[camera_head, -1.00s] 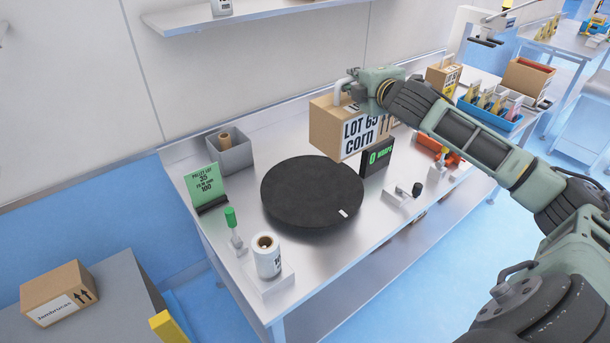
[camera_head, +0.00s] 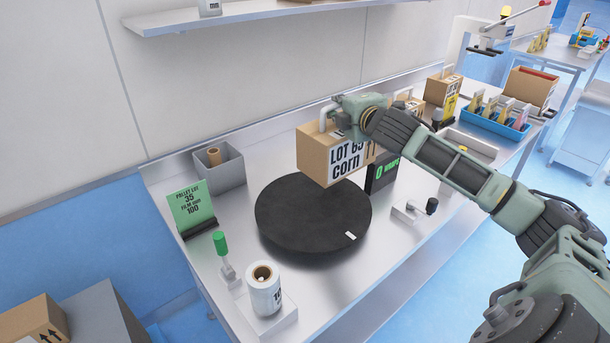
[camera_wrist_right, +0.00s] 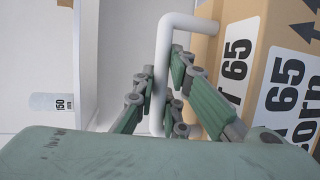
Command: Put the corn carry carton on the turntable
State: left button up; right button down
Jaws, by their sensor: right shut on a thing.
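The corn carry carton (camera_head: 325,158) is a brown box marked "LOT 65 CORN" with a white handle on top. My right gripper (camera_head: 341,107) is shut on that handle. In the right wrist view the white handle (camera_wrist_right: 166,80) stands between the fingers (camera_wrist_right: 166,95), with the carton (camera_wrist_right: 246,45) at the right. The carton appears held above the rear of the black turntable (camera_head: 300,225), overlapping its back edge in the head view; the exact gap is hard to tell. The turntable is an empty round disc with a small white mark. My left gripper is not in view.
A dark display (camera_head: 381,175) stands right of the turntable. A grey bin (camera_head: 220,169), green sign (camera_head: 192,207), green-topped post (camera_head: 221,245) and white roll (camera_head: 264,288) stand on the left. More cartons (camera_head: 443,87) and a blue tray (camera_head: 493,118) are farther right. A shelf (camera_head: 270,14) hangs above.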

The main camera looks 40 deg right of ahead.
aim_at(299, 144)
jog(key=w+a+f+p, duration=0.1)
jog(key=a+f, duration=0.1)
jog(key=a, duration=0.1)
jog(key=w+a+f, duration=0.1)
jog(key=w+a, duration=0.1)
jog(key=a, duration=0.1)
jog(key=w+a+f+p, duration=0.1)
jog(key=w+a+f, duration=0.1)
jog(key=a, duration=0.1)
jog(key=shift+w+a+f+p, duration=0.15)
jog(key=shift+f+p, duration=0.15)
jog(key=shift+p, duration=0.05)
jog(key=shift+f+p, duration=0.45)
jog(key=shift+f, duration=1.75)
jog(key=c, duration=2.2)
grip_release()
jog(key=shift+f, duration=0.15)
jog(key=o, duration=0.4)
jog(key=shift+a, duration=0.1)
